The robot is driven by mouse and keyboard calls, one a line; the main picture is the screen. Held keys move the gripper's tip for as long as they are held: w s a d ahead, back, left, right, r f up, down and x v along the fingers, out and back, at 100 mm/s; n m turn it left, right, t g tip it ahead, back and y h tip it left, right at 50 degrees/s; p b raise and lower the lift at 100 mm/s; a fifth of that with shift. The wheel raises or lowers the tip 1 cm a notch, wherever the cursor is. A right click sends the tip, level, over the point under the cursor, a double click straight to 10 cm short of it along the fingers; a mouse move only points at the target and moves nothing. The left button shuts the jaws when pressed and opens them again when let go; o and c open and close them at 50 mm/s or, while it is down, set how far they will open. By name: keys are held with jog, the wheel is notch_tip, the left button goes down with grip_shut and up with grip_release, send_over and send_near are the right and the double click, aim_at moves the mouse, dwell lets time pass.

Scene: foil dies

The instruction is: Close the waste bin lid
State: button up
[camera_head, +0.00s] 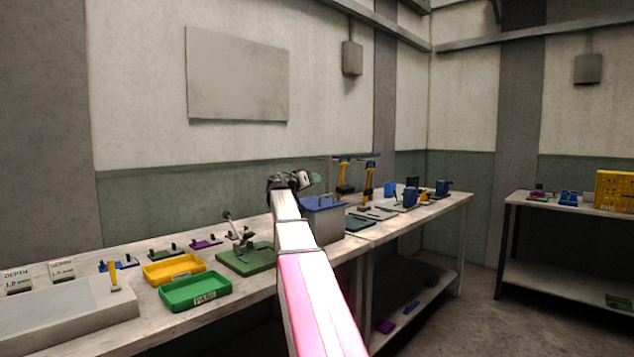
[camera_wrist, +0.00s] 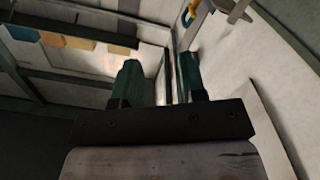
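The waste bin looks to be the grey box (camera_head: 324,227) on the long bench, with a blue lid (camera_head: 326,203) at its top. The lid looks low and nearly flat, but I cannot tell whether it is fully shut. My gripper (camera_head: 315,177) is above the bin's upper left side, and my arm hides the bin's left part. In the wrist view my gripper (camera_wrist: 161,68) has its two dark green fingers apart. A thin grey strip shows between them; I cannot tell what it is or whether it is touched.
A green tray (camera_head: 196,293), a yellow tray (camera_head: 173,271) and a green-based press (camera_head: 245,260) stand left of the bin. Yellow-and-black tools (camera_head: 367,184) and blue items (camera_head: 410,197) stand to its right. Another table (camera_head: 558,209) is at the far right.

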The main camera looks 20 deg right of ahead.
jog(key=v, duration=0.7)
jog(key=shift+s+a, duration=0.15)
jog(key=shift+a, duration=0.15)
